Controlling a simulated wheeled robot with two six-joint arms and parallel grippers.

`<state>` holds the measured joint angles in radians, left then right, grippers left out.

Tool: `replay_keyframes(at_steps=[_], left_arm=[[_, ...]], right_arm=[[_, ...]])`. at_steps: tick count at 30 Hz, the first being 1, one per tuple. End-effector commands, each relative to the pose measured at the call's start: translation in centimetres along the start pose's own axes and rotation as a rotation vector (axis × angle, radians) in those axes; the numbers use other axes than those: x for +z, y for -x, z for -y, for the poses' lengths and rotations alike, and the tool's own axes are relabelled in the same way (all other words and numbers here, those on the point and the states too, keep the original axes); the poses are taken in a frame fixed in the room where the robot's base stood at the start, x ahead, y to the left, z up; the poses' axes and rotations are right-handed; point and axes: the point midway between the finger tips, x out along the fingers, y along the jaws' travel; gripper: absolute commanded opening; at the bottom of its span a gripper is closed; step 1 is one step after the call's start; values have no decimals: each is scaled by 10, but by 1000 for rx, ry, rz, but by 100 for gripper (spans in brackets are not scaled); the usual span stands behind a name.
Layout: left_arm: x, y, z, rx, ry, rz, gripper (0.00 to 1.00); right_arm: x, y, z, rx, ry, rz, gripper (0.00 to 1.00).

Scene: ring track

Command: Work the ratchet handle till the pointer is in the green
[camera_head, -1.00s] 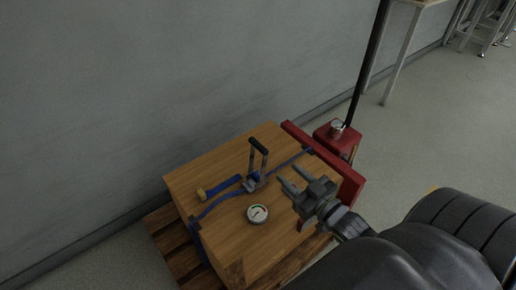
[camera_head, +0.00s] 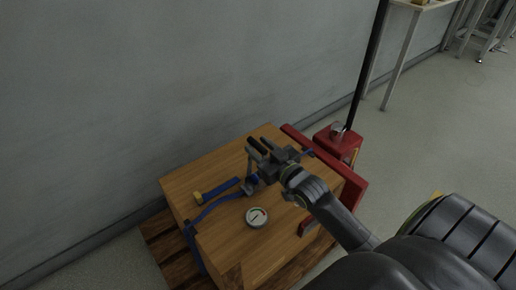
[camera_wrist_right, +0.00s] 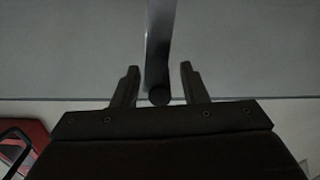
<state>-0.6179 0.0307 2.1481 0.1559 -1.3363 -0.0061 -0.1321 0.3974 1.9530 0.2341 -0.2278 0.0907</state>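The ratchet (camera_head: 252,183) sits on a blue strap across a wooden box, its handle standing up. My right gripper (camera_head: 262,147) is at the handle's top and hides part of it. In the right wrist view the handle, a grey bar with a dark round end (camera_wrist_right: 159,95), lies between the two spread fingers (camera_wrist_right: 160,82), with a gap on each side. The round white gauge (camera_head: 257,217) lies on the box top, nearer than the ratchet; its dark pointer is too small to read against the coloured band. My left gripper is not in view.
The wooden box (camera_head: 222,239) stands on a wooden pallet (camera_head: 163,240) by a grey wall. A red pallet truck (camera_head: 338,139) with a tall black handle stands at the right. Open floor lies beyond it.

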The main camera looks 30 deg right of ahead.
Motion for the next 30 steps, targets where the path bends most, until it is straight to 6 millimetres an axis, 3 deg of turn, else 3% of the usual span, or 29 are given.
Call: replay_keyframes(at_steps=[13, 22, 30], left_arm=[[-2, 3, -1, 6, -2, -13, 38], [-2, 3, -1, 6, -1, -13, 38], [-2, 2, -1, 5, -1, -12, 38]], right_arm=[[0, -10, 0, 0, 0, 0, 40], [0, -10, 0, 0, 0, 0, 0], [0, -10, 0, 0, -1, 0, 0]])
